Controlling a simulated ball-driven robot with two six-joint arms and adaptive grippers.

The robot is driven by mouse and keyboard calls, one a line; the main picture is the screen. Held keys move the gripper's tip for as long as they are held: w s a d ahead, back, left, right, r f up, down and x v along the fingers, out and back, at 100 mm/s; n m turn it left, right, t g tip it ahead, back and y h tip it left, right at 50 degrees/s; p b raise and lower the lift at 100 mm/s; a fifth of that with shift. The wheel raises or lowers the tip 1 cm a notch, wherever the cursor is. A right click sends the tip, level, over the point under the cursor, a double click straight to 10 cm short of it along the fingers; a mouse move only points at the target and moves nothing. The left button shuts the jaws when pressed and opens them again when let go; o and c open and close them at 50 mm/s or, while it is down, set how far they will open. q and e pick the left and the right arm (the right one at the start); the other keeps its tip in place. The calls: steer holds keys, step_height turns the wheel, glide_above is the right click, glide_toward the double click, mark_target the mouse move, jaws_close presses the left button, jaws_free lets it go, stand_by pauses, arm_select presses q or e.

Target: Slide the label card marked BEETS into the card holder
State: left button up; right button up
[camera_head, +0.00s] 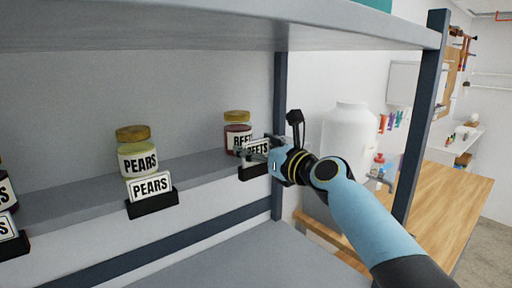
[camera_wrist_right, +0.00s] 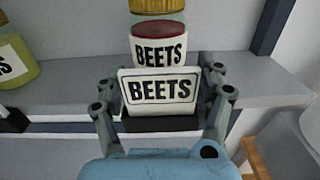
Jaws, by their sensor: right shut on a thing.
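The white label card marked BEETS (camera_wrist_right: 160,90) is upright between the fingers of my right gripper (camera_wrist_right: 162,86), which is shut on its two side edges. The card also shows in the head view (camera_head: 258,149), partly covered by the gripper (camera_head: 262,154). A black card holder (camera_wrist_right: 160,124) is at the shelf's front edge, directly below the card; it also shows in the head view (camera_head: 254,173). The card's lower edge is at the holder's top; I cannot tell how deep it sits in it. My left gripper is not in view.
A jar labelled BEETS (camera_head: 238,126) stands on the grey shelf (camera_head: 80,197) just behind the card. A PEARS jar (camera_head: 137,153) and a PEARS card (camera_head: 150,187) in its own holder are to the left. A dark shelf post (camera_head: 280,110) is close on the right.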

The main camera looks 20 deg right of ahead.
steer(key=shift+f+b, duration=0.6)
steer(key=shift+f, duration=0.3)
steer(key=o, duration=1)
steer(key=shift+a, duration=0.15)
steer(key=shift+o, duration=0.2)
steer(key=shift+f, duration=0.1)
steer(key=shift+s+f, duration=0.1)
steer(key=shift+s+d+f, duration=0.1)
steer(key=shift+s+d, duration=0.1)
steer(key=shift+s, duration=0.05)
steer(key=v, duration=1.1)
steer(key=shift+r, duration=0.45)
steer(key=shift+s, duration=0.1)
